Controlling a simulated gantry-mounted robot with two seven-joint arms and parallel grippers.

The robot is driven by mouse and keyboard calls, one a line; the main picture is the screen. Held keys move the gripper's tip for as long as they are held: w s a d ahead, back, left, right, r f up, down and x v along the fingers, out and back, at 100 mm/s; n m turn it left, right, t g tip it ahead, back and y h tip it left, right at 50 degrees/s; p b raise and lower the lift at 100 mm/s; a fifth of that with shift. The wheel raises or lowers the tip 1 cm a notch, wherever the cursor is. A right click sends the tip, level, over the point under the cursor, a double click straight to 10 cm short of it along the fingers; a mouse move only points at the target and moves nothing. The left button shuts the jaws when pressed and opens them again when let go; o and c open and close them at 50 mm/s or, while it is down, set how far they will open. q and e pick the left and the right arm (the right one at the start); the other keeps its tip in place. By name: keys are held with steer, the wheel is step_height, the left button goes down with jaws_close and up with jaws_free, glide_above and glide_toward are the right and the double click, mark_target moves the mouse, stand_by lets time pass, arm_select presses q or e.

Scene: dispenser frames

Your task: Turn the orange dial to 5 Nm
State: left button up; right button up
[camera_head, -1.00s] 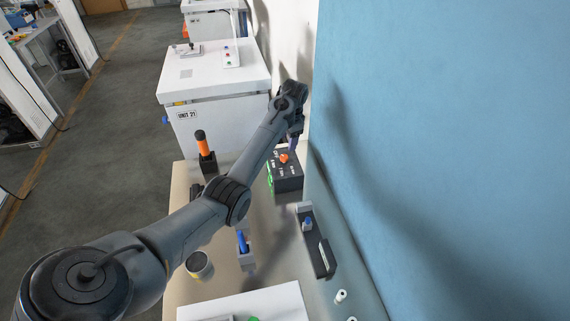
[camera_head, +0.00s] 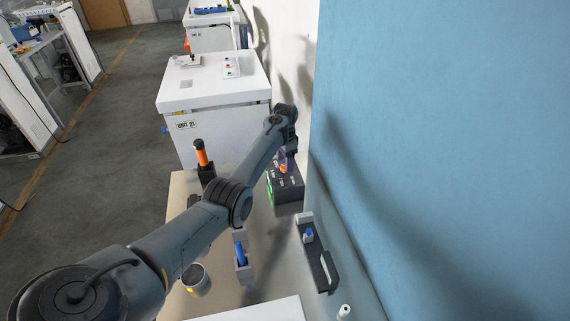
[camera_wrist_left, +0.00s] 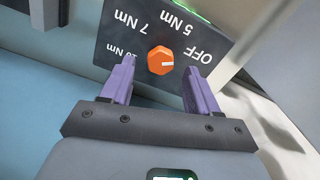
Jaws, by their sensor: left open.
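The orange dial (camera_head: 283,169) sits on the top face of a dark control box (camera_head: 288,196) by the wall. In the left wrist view the dial (camera_wrist_left: 160,60) is ringed by the marks OFF, 5 Nm, 7 Nm and 10 Nm. Its white pointer line points right, roughly toward the OFF side. My left gripper (camera_head: 288,158) is just over the dial. In the left wrist view its two purple fingers (camera_wrist_left: 159,68) are open on either side of the dial, with gaps to both sides. My right gripper is not in view.
An orange-handled tool (camera_head: 202,153) stands in a dark holder on the bench. A blue-handled item (camera_head: 240,254), a cup (camera_head: 196,281) and a dark fixture (camera_head: 319,259) are nearer. The blue wall panel (camera_head: 450,150) closes off the right side. A white cabinet (camera_head: 213,85) stands behind.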

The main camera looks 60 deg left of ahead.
arm_select(q)
steer(key=shift+f, duration=0.95)
steer(key=c, duration=1)
